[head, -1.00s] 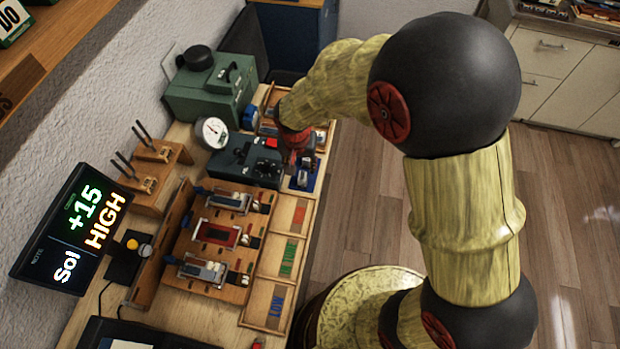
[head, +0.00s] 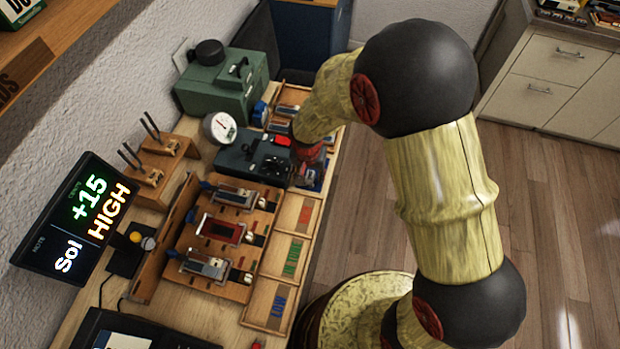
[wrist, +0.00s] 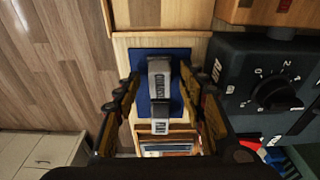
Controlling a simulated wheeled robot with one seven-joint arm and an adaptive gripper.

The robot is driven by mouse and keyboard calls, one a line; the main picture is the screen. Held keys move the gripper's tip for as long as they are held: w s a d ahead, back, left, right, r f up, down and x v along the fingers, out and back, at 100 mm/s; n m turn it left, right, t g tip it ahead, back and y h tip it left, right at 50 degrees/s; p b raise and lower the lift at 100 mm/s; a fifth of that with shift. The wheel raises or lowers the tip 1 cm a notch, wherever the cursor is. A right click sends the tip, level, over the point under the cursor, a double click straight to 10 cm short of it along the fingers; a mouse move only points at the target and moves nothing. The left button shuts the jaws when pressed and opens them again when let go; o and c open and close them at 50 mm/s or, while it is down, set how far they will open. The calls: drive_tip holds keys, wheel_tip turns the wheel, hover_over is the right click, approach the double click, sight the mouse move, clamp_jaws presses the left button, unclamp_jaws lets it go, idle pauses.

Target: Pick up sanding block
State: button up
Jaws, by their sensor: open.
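A grey block with dark lettering (wrist: 159,88), which looks like the sanding block, lies on a blue pad (wrist: 142,107) in the wrist view. My gripper (wrist: 161,78) is open, with one finger on each side of the block. I see gaps between the fingers and the block's sides; I cannot tell how far the fingertips are above the pad. Only a bit of the blue pad shows there.
A dark machine with a numbered dial (wrist: 275,93) stands close beside the pad; it also shows in the head view (head: 250,160). Wooden trays with colour labels (head: 292,255) run along the bench edge. A fixture board (head: 220,235), a green machine (head: 222,88) and a lit display (head: 78,220) stand further left.

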drive_tip(key=shift+c, duration=0.9)
clamp_jaws()
